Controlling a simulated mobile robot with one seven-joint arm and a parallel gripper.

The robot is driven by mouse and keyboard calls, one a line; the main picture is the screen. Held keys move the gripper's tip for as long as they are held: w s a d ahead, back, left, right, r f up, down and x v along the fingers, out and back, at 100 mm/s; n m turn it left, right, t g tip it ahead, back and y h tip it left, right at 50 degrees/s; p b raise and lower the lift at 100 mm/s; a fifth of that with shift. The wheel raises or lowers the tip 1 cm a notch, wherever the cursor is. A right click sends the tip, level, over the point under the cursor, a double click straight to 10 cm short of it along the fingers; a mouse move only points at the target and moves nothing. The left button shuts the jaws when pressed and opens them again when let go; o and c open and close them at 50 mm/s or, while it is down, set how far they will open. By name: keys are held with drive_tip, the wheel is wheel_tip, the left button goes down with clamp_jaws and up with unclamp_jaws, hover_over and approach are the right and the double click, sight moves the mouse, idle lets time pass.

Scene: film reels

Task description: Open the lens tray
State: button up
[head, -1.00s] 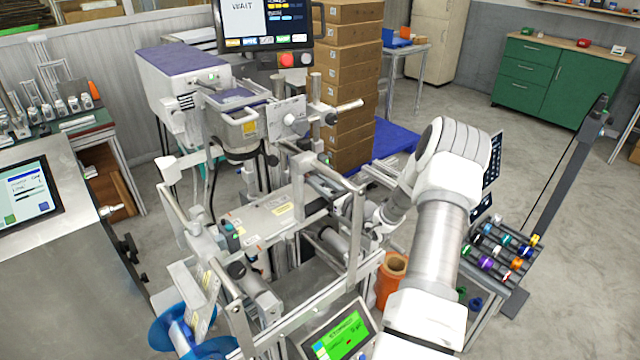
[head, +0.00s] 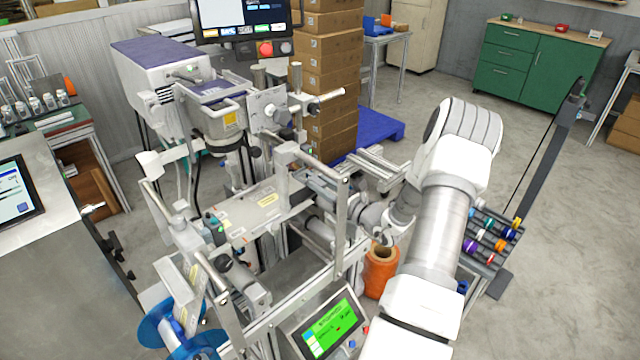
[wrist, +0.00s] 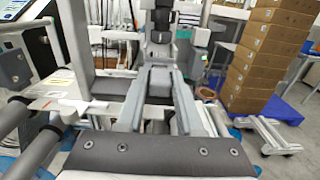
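I cannot pick out a lens tray with certainty in either view. The grey and white film machine (head: 265,205) with its metal frame fills the middle of the head view. My arm reaches in from the lower right and bends down to the machine's right side. My gripper (wrist: 162,78) shows in the wrist view as two long grey fingers, apart from each other. A grey block (wrist: 158,84) shows between them, part of the machine by its look. I cannot tell whether the fingers touch it. In the head view the fingertips are hard to make out among the bars.
A green screen (head: 330,325) stands at the machine's front, beside an orange roll (head: 381,270). A blue reel (head: 165,325) is at lower left. Stacked cartons (head: 330,90) stand behind, near a blue pallet (head: 375,130). A rack of coloured rollers (head: 490,240) is right. Open floor lies at the right.

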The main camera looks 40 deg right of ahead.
drive_tip(key=o, duration=0.3)
drive_tip(key=shift+o, duration=0.2)
drive_tip(key=s+d+b, duration=0.1)
drive_tip(key=s+d, duration=0.1)
drive_tip(key=s, duration=1.5)
drive_tip(key=shift+d, duration=0.2)
